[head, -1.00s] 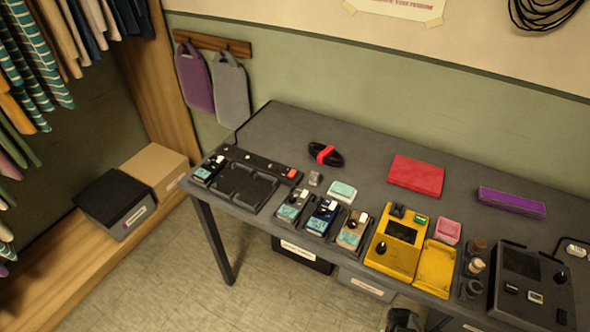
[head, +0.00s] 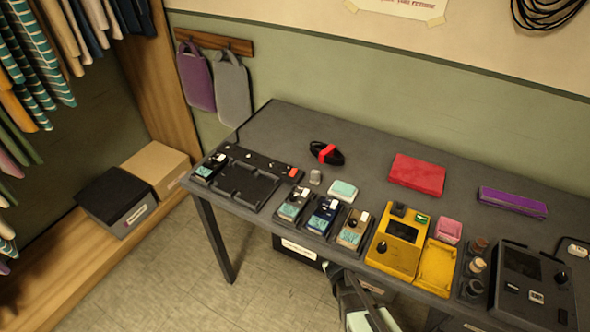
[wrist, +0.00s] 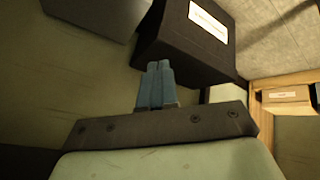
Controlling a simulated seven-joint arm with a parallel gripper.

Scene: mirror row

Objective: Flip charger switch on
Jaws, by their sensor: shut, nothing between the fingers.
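The black charger tray (head: 245,187) lies at the left end of the grey table in the head view. A red switch (head: 293,172) sits at the right end of its back strip. Whether the switch is on or off is too small to tell. My gripper shows in the wrist view with its blue fingers (wrist: 158,68) pressed together, shut and empty. In the head view my arm is at the bottom, in front of the table's front edge, well to the right of and below the switch. The charger is not in the wrist view.
Several small devices (head: 322,215) stand right of the charger along the front edge. A yellow device (head: 396,242) and a black device (head: 530,283) stand further right. A black strap with a red band (head: 327,153) lies behind. A dark labelled bin (wrist: 190,40) is below the table.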

